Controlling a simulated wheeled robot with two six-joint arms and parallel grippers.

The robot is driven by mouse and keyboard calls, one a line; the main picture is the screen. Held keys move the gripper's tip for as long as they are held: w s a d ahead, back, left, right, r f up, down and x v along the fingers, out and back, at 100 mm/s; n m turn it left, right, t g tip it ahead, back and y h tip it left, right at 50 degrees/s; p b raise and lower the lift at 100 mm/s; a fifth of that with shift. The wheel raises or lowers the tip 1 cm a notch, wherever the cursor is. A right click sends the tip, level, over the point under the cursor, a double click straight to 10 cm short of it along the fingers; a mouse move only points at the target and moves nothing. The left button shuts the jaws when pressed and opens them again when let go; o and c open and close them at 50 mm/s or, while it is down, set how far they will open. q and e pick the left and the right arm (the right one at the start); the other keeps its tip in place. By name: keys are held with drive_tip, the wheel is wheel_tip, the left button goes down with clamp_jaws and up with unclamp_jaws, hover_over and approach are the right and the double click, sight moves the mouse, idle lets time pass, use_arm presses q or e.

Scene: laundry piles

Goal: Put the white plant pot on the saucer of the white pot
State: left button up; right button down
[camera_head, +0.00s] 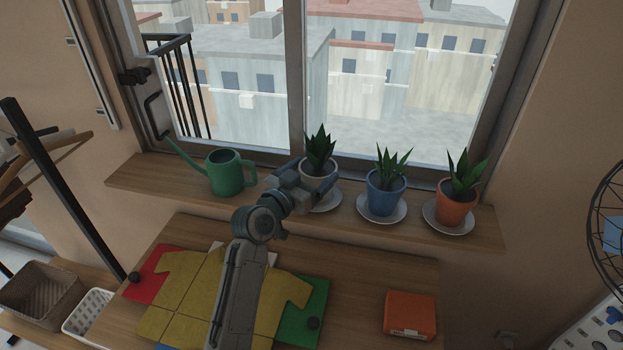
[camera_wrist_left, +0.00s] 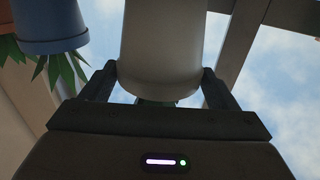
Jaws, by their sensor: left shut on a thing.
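The white plant pot (camera_head: 318,180) with a spiky green plant is at the windowsill shelf, over or on its white saucer (camera_head: 326,203). I cannot tell whether the pot's base touches the saucer, as my arm hides part of it. My left gripper (camera_head: 317,182) is shut on the white pot. In the left wrist view, the pot (camera_wrist_left: 165,45) is between the two fingers of the left gripper (camera_wrist_left: 160,80), and it appears upside down in that picture. My right gripper is not in view.
A blue pot (camera_head: 382,197) on its saucer stands just right, then an orange pot (camera_head: 456,209) on its saucer. A green watering can (camera_head: 228,172) stands left on the shelf (camera_head: 150,177). Below, a table holds a yellow shirt (camera_head: 190,290) and an orange box (camera_head: 410,314).

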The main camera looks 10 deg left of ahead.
use_arm(q)
drive_tip(key=shift+w+r, duration=0.1)
drive_tip(key=shift+f+b, duration=0.35)
drive_tip(key=shift+f, duration=0.1)
drive_tip(key=o, duration=1.2)
drive_tip(key=shift+c, duration=0.2)
drive_tip(key=shift+r, duration=0.15)
